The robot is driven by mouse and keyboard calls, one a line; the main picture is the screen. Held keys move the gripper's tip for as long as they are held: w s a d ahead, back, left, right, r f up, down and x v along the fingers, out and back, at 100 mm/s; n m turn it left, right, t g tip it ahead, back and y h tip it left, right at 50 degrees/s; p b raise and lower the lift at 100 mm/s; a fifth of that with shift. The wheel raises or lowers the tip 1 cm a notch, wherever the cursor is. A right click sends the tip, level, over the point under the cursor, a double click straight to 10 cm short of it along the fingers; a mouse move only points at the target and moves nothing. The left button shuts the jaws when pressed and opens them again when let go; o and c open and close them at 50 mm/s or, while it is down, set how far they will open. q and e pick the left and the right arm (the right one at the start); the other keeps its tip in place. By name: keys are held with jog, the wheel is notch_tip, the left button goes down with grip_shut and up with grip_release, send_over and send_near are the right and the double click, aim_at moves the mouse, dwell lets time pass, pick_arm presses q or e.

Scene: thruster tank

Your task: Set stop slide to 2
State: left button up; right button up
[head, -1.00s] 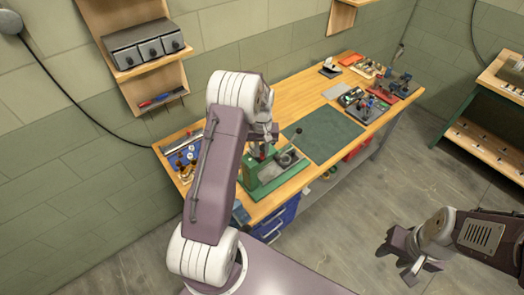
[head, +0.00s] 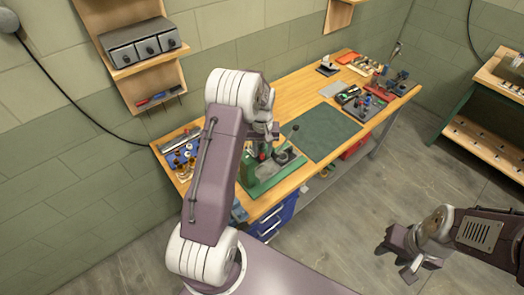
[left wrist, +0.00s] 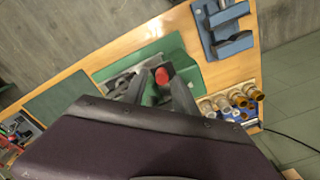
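A green press fixture (head: 262,183) stands on the wooden bench, partly hidden behind my left arm in the head view. It has a red knob (head: 263,156) and a lever with a dark ball end (head: 296,128). In the left wrist view its green base (left wrist: 180,50) and red knob (left wrist: 162,75) show. My left gripper (left wrist: 158,90) is over the fixture, its dark fingers apart on either side of the knob in the picture; contact cannot be told. The stop slide and its marks cannot be made out. My right gripper (head: 393,257) is open and empty, over the floor.
A blue tray with brass pieces (head: 182,158) is at the bench's left end. A blue vise-like block (left wrist: 226,30) stands near the fixture. Several tools and trays (head: 365,103) fill the far end.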

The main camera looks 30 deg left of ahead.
aim_at(261, 153)
pick_arm(q)
jog(key=shift+s+a, duration=0.15)
jog(key=shift+s, duration=0.05)
notch_tip(261, 153, up, 9)
jog(key=b, duration=0.3)
dwell(0.4)
